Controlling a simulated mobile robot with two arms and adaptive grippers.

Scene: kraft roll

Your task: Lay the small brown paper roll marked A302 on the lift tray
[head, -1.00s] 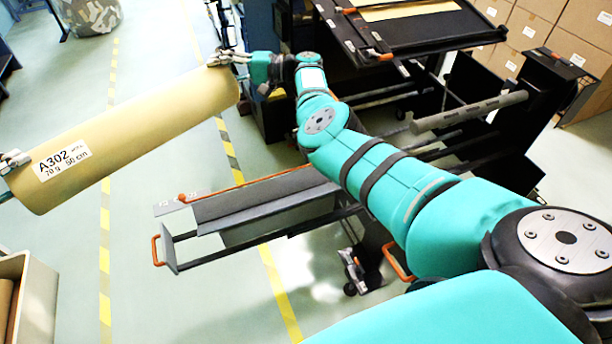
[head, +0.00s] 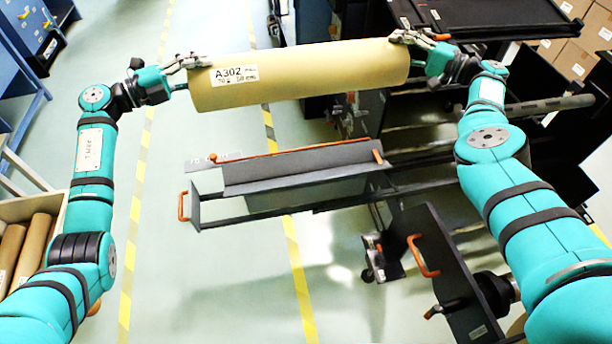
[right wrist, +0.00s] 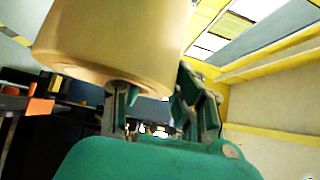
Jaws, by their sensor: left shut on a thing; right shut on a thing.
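The brown paper roll (head: 300,78) with a white A302 label hangs level in the air in the head view, held at both ends. My left gripper (head: 190,75) is shut on its left end. My right gripper (head: 408,45) is shut on its right end. In the right wrist view the roll's end (right wrist: 110,40) shows close up, with the right gripper's fingers (right wrist: 150,105) at its rim. The lift tray (head: 290,178), a long dark trough with orange handles, is below the roll and nearer to me in the head view. The roll and tray are apart.
A dark machine frame with rails (head: 540,105) stands to the right of the tray. A box of brown rolls (head: 30,235) is at the lower left, beside my left arm. Cardboard boxes (head: 580,60) are stacked at the back right. Open floor with yellow tape lies left of the tray.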

